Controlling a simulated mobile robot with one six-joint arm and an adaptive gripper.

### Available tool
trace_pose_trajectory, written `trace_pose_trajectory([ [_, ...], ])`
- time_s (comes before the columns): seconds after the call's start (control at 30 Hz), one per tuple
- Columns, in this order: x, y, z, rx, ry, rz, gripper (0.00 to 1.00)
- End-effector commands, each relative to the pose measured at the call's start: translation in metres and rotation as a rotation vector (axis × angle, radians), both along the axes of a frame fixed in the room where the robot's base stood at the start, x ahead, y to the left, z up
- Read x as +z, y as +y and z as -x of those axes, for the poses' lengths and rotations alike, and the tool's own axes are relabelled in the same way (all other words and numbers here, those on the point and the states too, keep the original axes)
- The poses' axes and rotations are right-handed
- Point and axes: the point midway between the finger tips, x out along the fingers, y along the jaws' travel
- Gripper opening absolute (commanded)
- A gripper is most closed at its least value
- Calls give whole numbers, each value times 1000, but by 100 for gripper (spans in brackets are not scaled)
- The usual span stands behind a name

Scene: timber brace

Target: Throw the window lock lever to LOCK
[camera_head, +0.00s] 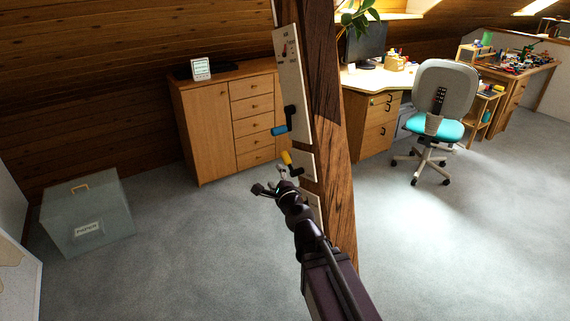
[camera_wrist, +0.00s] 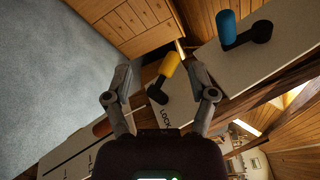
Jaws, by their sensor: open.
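A lever with a yellow grip (camera_head: 286,157) and a dark arm is mounted on a pale plate (camera_head: 307,165) on the timber post. In the wrist view the yellow grip (camera_wrist: 170,64) points up and right, and the plate below it reads LOCK (camera_wrist: 166,117). My gripper (camera_head: 270,181) is open and empty, just below the yellow grip in the head view. In the wrist view the grip shows between my open fingers (camera_wrist: 160,84), nearer the right one; I see no clear contact.
A blue-gripped lever (camera_head: 280,130) sits higher on a longer plate (camera_head: 289,75); it also shows in the wrist view (camera_wrist: 228,27). The timber post (camera_head: 325,100) stands beside my arm. A cabinet (camera_head: 225,120), grey box (camera_head: 88,212) and chair (camera_head: 440,110) stand apart.

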Motion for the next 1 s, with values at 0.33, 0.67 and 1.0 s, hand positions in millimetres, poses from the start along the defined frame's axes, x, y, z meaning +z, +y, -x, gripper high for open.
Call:
trace_pose_trajectory([
  [0.33, -18, -25, -4, -277, 42, -458, 73],
  [0.67, -22, -30, -3, -330, 55, -537, 73],
  [1.0, -21, -30, -7, -329, 53, -534, 73],
])
